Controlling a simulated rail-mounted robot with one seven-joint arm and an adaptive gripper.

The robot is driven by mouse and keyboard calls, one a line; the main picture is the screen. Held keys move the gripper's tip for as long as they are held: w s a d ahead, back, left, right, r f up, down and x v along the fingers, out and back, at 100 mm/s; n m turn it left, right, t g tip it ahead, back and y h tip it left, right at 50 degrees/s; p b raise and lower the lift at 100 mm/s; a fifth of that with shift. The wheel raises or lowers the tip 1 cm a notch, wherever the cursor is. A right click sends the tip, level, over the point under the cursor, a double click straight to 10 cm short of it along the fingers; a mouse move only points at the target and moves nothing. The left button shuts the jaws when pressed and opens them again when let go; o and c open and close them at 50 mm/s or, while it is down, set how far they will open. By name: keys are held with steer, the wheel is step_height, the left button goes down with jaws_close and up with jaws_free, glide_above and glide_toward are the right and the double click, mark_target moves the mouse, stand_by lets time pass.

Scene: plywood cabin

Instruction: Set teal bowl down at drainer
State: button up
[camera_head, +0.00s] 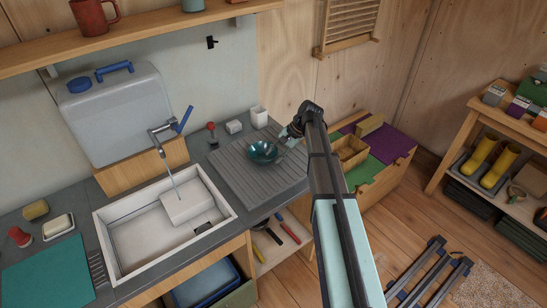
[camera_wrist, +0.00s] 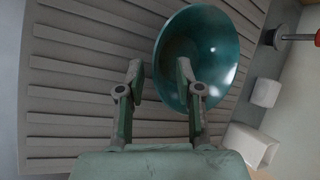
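The teal bowl (camera_head: 263,152) is at the grey ribbed drainer (camera_head: 240,181), near its back. In the wrist view the shiny bowl (camera_wrist: 208,48) fills the upper middle, over the drainer's ribs (camera_wrist: 75,100). My gripper (camera_head: 288,138) is at the bowl's right side in the head view. In the wrist view my gripper (camera_wrist: 160,75) has its fingers apart. The bowl's near rim lies between them, with one finger over the bowl's inside and the other outside. A gap shows between the fingers. Whether the bowl's base touches the drainer is hidden.
The sink (camera_head: 150,238) with running tap (camera_head: 163,140) lies left of the drainer. A white cup (camera_head: 259,117), a small white block (camera_head: 234,127) and a red-handled brush (camera_head: 212,134) stand behind it. A wooden crate bench (camera_head: 378,160) is to the right.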

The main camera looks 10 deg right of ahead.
steer(key=v, duration=1)
steer(key=shift+r, duration=0.15)
steer(key=shift+d, duration=0.15)
